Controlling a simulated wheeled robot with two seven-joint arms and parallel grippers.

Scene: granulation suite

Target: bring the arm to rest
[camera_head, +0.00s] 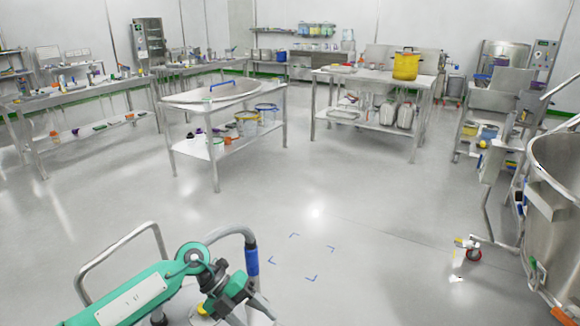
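My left arm (135,304), green with a pale plate, comes in at the bottom left. Its dark wrist and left gripper (246,308) are low in the picture, near a bent metal tube with a blue sleeve (252,262). The gripper points down and to the right, and the bottom edge partly cuts it off. I cannot tell whether its fingers are apart or hold anything. My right arm and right gripper are not in view.
A bent metal rail (122,240) stands close behind my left arm. Blue corner marks (310,278) lie on open floor to the right. A large steel vessel (556,220) stands at the right edge. A wheeled castor (473,254) is near it. Steel tables (216,100) stand further back.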

